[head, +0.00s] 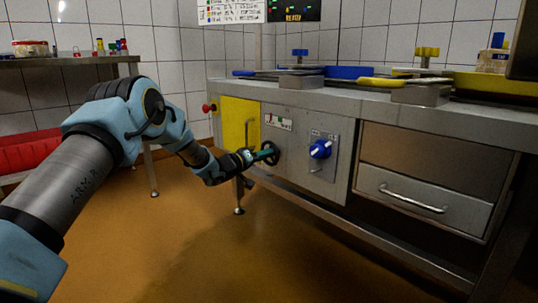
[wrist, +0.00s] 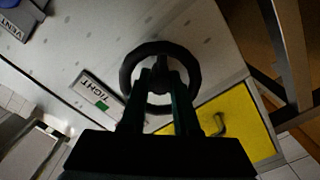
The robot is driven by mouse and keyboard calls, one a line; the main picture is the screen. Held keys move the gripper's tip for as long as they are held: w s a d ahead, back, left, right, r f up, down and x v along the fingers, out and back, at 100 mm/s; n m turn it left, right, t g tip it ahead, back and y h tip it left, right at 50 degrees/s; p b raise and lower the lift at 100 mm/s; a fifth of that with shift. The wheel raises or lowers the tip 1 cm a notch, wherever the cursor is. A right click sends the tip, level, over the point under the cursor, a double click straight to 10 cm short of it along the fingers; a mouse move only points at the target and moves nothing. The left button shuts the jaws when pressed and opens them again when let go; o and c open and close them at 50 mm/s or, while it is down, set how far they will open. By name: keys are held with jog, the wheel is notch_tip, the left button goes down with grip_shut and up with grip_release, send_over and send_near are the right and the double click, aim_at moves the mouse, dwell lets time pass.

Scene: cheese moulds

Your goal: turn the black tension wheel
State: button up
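The black tension wheel (head: 272,148) is on the grey front of the bench, just right of the yellow door. It also shows as a dark ring in the wrist view (wrist: 128,72), upper middle. My gripper (head: 260,155) reaches to the wheel in the head view. In the wrist view, its two dark fingers (wrist: 161,84) are apart, with their tips over the inside of the ring near its hub. Dark on dark hides whether the fingers press on any part of the wheel.
A yellow door (head: 238,122) with a handle is left of the wheel. A blue knob (head: 320,149) sits on a plate to the right. A label reading TIGHT (wrist: 98,94) is next to the wheel. A drawer (head: 424,196) is farther right. The brown floor in front is clear.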

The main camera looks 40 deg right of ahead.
grip_shut()
jog(key=shift+m, duration=0.3)
jog(key=m+p, duration=0.2)
jog(key=m, duration=0.8)
jog(key=shift+m, duration=0.3)
jog(key=m+b, duration=0.1)
jog(key=m, duration=0.4)
jog(key=shift+f, duration=0.15)
jog(key=m+b, duration=0.2)
jog(key=m, duration=0.4)
jog(key=shift+s, duration=0.1)
